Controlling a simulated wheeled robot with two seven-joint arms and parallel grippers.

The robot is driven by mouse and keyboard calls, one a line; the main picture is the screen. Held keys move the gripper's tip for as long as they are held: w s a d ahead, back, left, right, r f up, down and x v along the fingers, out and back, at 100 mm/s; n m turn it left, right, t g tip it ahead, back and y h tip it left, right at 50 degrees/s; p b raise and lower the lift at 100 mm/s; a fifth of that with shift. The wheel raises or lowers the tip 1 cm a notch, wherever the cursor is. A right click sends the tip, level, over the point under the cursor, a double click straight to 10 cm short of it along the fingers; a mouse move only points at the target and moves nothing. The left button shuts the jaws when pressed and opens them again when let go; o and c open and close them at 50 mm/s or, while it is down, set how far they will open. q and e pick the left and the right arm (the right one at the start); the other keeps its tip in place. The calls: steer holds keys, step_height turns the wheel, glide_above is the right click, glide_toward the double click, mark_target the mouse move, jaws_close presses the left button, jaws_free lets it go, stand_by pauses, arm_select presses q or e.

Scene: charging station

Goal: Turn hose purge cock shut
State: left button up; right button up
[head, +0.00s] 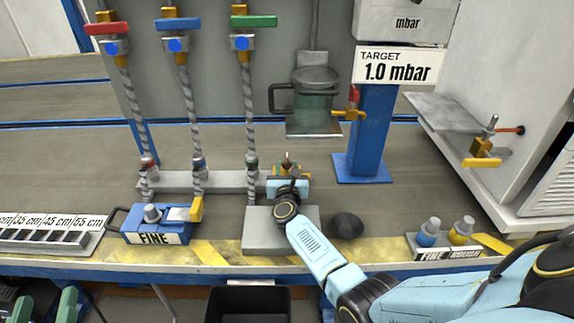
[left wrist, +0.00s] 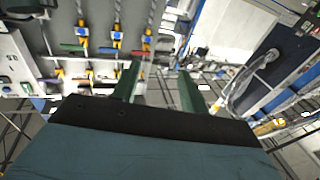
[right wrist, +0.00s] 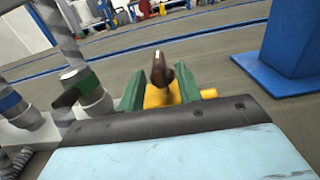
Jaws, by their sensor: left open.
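A yellow cock with a dark brown lever (head: 286,163) sits at the right end of the grey hose manifold (head: 222,182). In the right wrist view the brown lever (right wrist: 161,70) stands up between the two green fingers of my right gripper (right wrist: 160,88), over a yellow body (right wrist: 160,97). The fingers are apart on either side of it; whether they press on it is unclear. In the head view this gripper (head: 288,178) hides the cock's lower part. My left gripper (head: 42,304) is low at the left, open and empty; its fingers (left wrist: 158,90) show apart in its wrist view.
Three hoses (head: 249,110) rise from the manifold. A blue post (head: 368,130) stands to the right, with a yellow cock (head: 351,114). A dark round lump (head: 347,225) lies by a grey block (head: 265,238).

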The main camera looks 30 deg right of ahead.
mark_target(287, 167)
steer(key=b+x, duration=0.1)
steer(key=x, duration=0.1)
steer(key=shift+w+d, duration=0.2)
steer(key=shift+w, duration=0.1)
arm_select(q)
step_height(287, 167, up, 6)
steer(key=s+t+h, duration=0.1)
steer(key=t, duration=0.3)
steer(key=shift+s+d, duration=0.25)
steer(key=shift+s, duration=0.1)
arm_select(e)
steer(key=shift+w+d, duration=0.2)
steer(key=shift+w, duration=0.05)
